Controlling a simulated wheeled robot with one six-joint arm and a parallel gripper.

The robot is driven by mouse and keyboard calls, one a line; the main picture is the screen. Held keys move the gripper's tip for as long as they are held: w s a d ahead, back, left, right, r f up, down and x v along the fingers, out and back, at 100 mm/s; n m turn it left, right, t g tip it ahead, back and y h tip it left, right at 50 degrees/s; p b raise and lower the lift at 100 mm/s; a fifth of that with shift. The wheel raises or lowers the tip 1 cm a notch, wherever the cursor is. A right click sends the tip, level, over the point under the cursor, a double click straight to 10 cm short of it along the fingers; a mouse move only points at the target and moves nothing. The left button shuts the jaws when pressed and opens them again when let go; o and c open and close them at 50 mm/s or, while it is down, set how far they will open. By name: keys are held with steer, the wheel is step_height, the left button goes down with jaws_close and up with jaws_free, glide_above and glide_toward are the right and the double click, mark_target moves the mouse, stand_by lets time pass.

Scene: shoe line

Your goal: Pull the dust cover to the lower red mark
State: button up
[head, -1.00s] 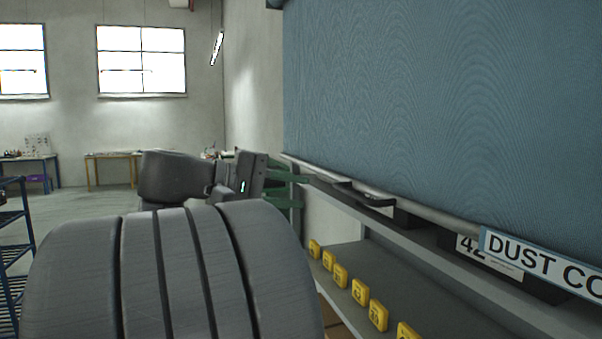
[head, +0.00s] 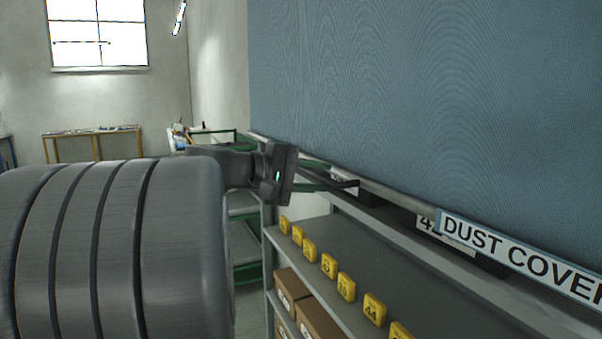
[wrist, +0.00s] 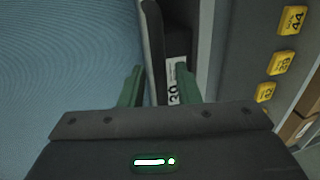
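The blue dust cover (head: 420,100) hangs down over the upper part of the shelf rack at the right in the head view. It ends in a pale bottom bar (head: 390,198) with a "DUST COVER" label (head: 520,255). A dark pull handle (head: 345,184) juts out from the bar. My gripper (head: 328,174) is at this handle, its green fingers apart. In the wrist view the cover (wrist: 65,60) fills the left, and a dark bar-like part (wrist: 153,45) lies between the open fingers (wrist: 159,68). Contact cannot be told. No red mark shows.
Below the cover is a grey shelf (head: 350,250) with several yellow size tags (head: 328,266) along its edge and brown boxes (head: 318,323) underneath. A green-edged rack (head: 245,240) stands behind. A wooden table (head: 95,133) is by the far wall. Floor at the left is open.

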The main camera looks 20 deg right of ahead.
steer(key=shift+x, duration=0.75)
jaws_close()
